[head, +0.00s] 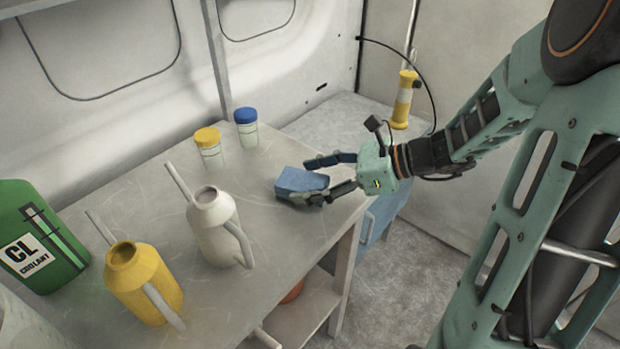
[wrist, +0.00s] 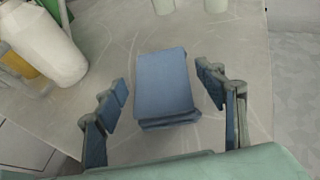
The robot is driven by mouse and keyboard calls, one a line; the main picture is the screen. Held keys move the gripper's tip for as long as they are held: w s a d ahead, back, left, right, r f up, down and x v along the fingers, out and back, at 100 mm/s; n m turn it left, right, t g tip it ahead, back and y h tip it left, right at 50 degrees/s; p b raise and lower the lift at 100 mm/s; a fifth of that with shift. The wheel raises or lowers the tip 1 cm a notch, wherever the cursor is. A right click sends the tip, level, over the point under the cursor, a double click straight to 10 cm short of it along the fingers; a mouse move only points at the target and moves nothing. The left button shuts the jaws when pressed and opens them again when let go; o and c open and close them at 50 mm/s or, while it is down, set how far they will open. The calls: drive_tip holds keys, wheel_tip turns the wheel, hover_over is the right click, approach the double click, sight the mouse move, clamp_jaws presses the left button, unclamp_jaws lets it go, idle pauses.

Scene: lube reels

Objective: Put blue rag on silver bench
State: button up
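The blue rag (head: 300,181) is a folded block lying on the silver bench (head: 270,230), near its right edge. It also shows in the middle of the wrist view (wrist: 165,82). My gripper (head: 325,178) is at the rag from the right, with its fingers low over the bench. In the wrist view my gripper (wrist: 165,105) is open, with one finger on each side of the rag and a gap of bench visible on both sides. The rag's underside is hidden.
On the bench stand a white can (head: 213,228), a yellow can (head: 143,280), a green coolant jug (head: 38,238), a yellow-lidded jar (head: 209,148) and a blue-lidded jar (head: 246,127). A yellow cylinder (head: 404,100) stands behind my gripper. The bench around the rag is clear.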

drive_tip(key=shift+r, duration=0.1)
drive_tip(key=shift+d+r, duration=0.1)
drive_tip(key=shift+r, duration=0.05)
drive_tip(key=p+v, duration=0.1)
drive_tip(key=v, duration=1.1)
drive_tip(key=shift+p, duration=0.4)
